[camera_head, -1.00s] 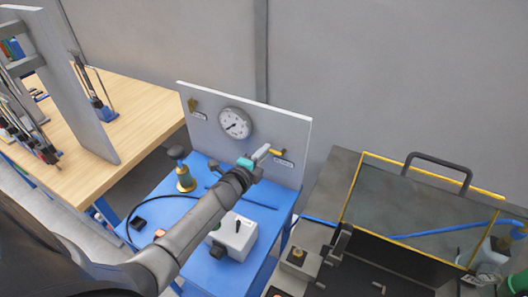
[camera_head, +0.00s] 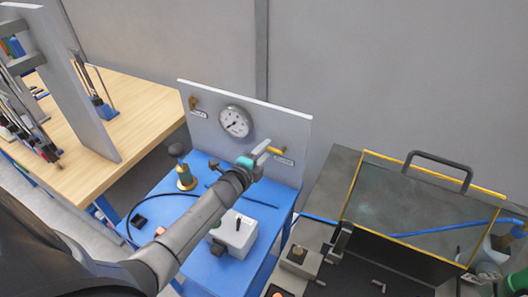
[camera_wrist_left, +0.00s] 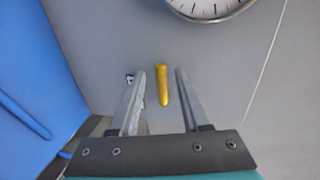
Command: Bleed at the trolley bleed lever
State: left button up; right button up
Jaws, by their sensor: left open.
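A grey-white panel (camera_head: 222,154) stands at the back of the blue trolley (camera_head: 170,205). My left gripper (camera_head: 265,147) is open at the right lever. In the left wrist view, that yellow lever (camera_wrist_left: 163,85) shows between the two spread fingers (camera_wrist_left: 168,80), with a visible gap on each side. My right gripper cannot be made out.
A white box (camera_head: 234,235) and a brass-based black knob (camera_head: 185,178) stand on the trolley. A yellow-framed clear cover with a black handle (camera_head: 440,160) is at the right. A wooden bench (camera_head: 125,105) is at the left.

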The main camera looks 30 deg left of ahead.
pick_arm(q)
jog(key=shift+s, duration=0.1)
jog(key=s+r, duration=0.3)
jog(key=s, duration=1.1)
jog(key=shift+s+d, duration=0.4)
